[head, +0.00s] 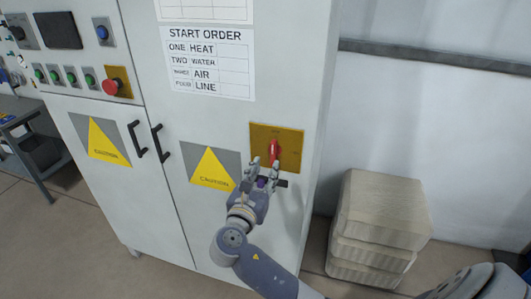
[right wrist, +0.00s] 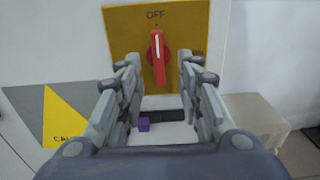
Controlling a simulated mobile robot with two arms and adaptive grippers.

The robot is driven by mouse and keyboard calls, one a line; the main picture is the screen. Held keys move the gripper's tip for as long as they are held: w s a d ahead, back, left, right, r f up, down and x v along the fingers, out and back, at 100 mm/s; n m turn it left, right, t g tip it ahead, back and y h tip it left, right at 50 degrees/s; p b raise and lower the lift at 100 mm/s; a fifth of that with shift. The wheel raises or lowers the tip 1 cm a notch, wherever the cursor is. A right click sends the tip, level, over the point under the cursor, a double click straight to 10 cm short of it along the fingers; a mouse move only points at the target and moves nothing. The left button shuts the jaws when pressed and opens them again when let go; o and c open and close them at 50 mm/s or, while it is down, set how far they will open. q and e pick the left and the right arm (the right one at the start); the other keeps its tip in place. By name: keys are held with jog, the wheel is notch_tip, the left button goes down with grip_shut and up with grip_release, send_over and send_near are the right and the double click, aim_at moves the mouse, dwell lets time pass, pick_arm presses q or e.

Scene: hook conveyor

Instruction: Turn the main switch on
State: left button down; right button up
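The main switch is a red rotary knob (head: 274,152) on a yellow-brown plate (head: 291,143) on the cabinet's right door. In the right wrist view the knob (right wrist: 157,58) stands upright, with its white line pointing up to the word OFF. A small label at the plate's right edge is too blurred to read. My right gripper (head: 264,172) is open in front of the plate. In the right wrist view its fingers (right wrist: 157,68) are on either side of the knob, apart from it. My left gripper is not in view.
The grey cabinet (head: 165,215) has two black door handles (head: 161,141), yellow caution signs and a start order sheet (head: 208,62). A red emergency button (head: 110,87) and several green buttons are at upper left. Stacked beige blocks (head: 380,220) stand on the floor at right.

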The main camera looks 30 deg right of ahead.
aim_at(272, 153)
jog(key=p+x, duration=0.1)
jog(key=x, duration=0.5)
jog(key=shift+a+r+p, duration=0.1)
jog(key=shift+p, duration=0.3)
jog(key=shift+w+d, duration=0.4)
jog(key=shift+d, duration=0.1)
grip_shut()
